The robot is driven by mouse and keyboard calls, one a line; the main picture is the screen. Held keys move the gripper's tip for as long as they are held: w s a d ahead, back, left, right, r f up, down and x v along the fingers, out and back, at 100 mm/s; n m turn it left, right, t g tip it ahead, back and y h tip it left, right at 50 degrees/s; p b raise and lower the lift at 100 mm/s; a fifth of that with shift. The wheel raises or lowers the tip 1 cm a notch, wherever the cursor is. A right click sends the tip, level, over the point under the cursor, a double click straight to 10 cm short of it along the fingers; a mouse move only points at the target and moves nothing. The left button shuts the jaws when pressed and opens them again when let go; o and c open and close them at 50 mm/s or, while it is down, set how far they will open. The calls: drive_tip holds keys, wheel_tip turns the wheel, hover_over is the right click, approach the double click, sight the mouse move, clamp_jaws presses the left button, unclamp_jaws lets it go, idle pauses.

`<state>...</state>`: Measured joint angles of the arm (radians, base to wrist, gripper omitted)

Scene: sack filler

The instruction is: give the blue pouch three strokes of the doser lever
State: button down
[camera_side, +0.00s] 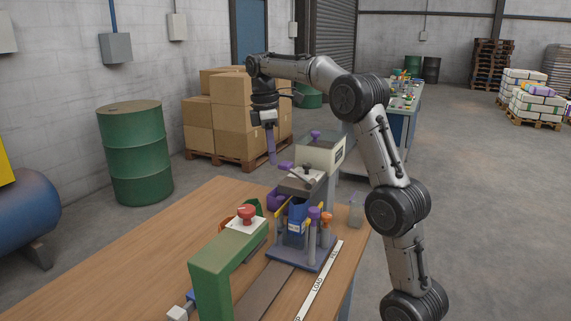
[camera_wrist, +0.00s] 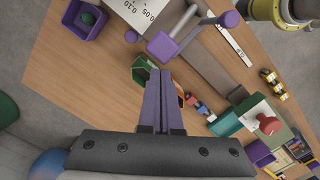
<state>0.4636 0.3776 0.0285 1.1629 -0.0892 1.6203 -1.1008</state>
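The blue pouch (camera_side: 296,222) sits upright in the doser stand, under the spout, between the posts; I cannot make it out in the wrist view. The doser lever shows as a grey rod with a purple grip (camera_side: 285,166) above the doser. In the wrist view the purple grip (camera_wrist: 162,46) lies just beyond my fingertips. My gripper (camera_side: 272,162) points down with its purple fingers close beside the grip; I cannot tell if they touch. In the wrist view my gripper (camera_wrist: 158,72) has its fingers together, with nothing seen between them.
A red button (camera_side: 246,212) and a green frame (camera_side: 215,262) stand in front of the doser. A purple bin (camera_wrist: 83,22) and a green bin (camera_wrist: 141,72) are on the wooden table (camera_side: 150,255). The table's left part is clear.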

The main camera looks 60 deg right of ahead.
sight(286, 163)
drive_tip(key=r, duration=0.6)
drive_tip(key=shift+w+a, duration=0.2)
drive_tip(key=shift+w, duration=0.05)
idle(1.2)
drive_tip(key=shift+s+d+r, duration=0.4)
drive_tip(key=shift+s+d, duration=0.05)
drive_tip(key=shift+s, duration=0.2)
drive_tip(key=shift+s+d+r, duration=0.35)
drive_tip(key=shift+s+d, duration=0.1)
drive_tip(key=shift+s, duration=0.15)
drive_tip(key=shift+s+d+f, duration=0.1)
drive_tip(key=shift+s+f, duration=0.05)
drive_tip(key=shift+f, duration=1.6)
drive_tip(key=shift+s+d+f, duration=0.1)
drive_tip(key=shift+s+f, duration=0.05)
drive_tip(key=shift+f, duration=1.6)
